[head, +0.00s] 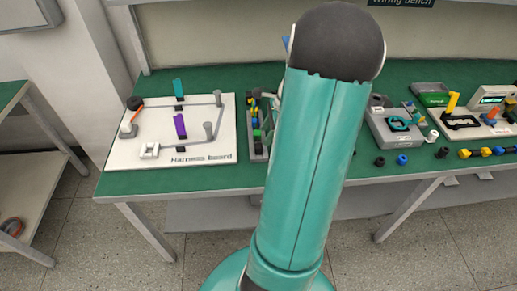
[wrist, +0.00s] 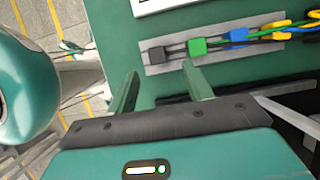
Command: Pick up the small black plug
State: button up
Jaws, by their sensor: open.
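The small black plug (wrist: 155,55) lies at the left end of a grey rack (wrist: 177,39) in the wrist view. A green plug (wrist: 197,47) sits to its right, then a blue plug (wrist: 236,37) and a yellow one (wrist: 274,28), with coloured wires. My gripper (wrist: 160,70) is open, with its two fingers apart and nothing between them. In the picture the black plug shows just beyond the gap between the fingertips; the height between them is unclear. In the head view my arm hides the gripper, and the black plug cannot be made out.
A white harness board (head: 208,151) with pegs and a purple clip (head: 180,127) lies left of the rack.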

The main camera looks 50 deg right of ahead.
aim_at(259, 145)
jog(key=x, duration=0.5)
jog(key=shift+w+a+f, duration=0.1)
jog(key=shift+a+f, duration=0.2)
jog(key=c, duration=1.1)
